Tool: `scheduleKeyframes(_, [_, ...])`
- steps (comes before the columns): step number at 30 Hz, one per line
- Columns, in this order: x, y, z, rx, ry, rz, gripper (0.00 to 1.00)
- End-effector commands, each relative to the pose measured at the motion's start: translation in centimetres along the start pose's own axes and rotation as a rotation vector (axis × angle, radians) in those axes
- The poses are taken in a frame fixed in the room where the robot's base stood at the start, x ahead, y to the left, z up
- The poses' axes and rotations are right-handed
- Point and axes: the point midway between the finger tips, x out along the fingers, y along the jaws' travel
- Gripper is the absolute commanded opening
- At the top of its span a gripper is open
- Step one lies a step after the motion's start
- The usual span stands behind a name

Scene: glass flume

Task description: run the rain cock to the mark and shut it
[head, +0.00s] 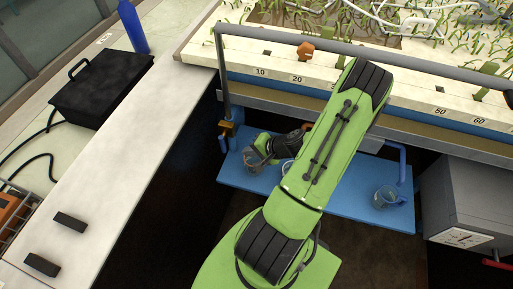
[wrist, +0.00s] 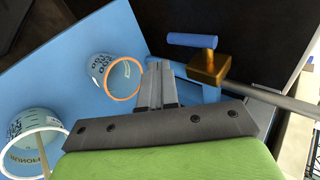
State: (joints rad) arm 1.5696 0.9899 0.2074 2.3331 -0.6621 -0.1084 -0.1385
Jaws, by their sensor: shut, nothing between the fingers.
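The brass rain cock (head: 227,129) sits low on the grey pipe at the left end of the flume; its blue handle (head: 223,145) hangs below it. In the wrist view the cock (wrist: 207,66) and handle (wrist: 192,39) lie just beyond and right of my gripper (wrist: 155,72), which is shut and empty, apart from both. A clear beaker with an orange rim (wrist: 115,76) stands left of the fingers. Another marked beaker (wrist: 35,141) is at lower left. In the head view a beaker (head: 254,159) shows beside my gripper; its water level cannot be read.
The beakers stand on a blue shelf (head: 340,201) under the flume; another beaker (head: 388,196) is at its right end. A grey pipe (head: 340,46) runs above the numbered flume edge. A grey box with a dial (head: 461,237) stands right. A white counter (head: 118,185) lies left.

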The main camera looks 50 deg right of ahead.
Motion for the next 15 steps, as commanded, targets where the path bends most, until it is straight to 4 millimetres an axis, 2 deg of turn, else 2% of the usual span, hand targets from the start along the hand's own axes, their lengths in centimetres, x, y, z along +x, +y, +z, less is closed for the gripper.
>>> scheduleKeyframes(1, [1.4,0.1,0.1,-0.002,-0.005,-0.002,0.0])
scheduleKeyframes(6, [4.9,-0.2,0.0,-0.003,-0.002,-0.002,0.0])
scheduleKeyframes(9, [6.0,-1.6,0.0,-0.004,0.0,-0.002,0.0])
scheduleKeyframes(15, [7.2,-2.6,-0.1,-0.001,0.0,0.0,0.0])
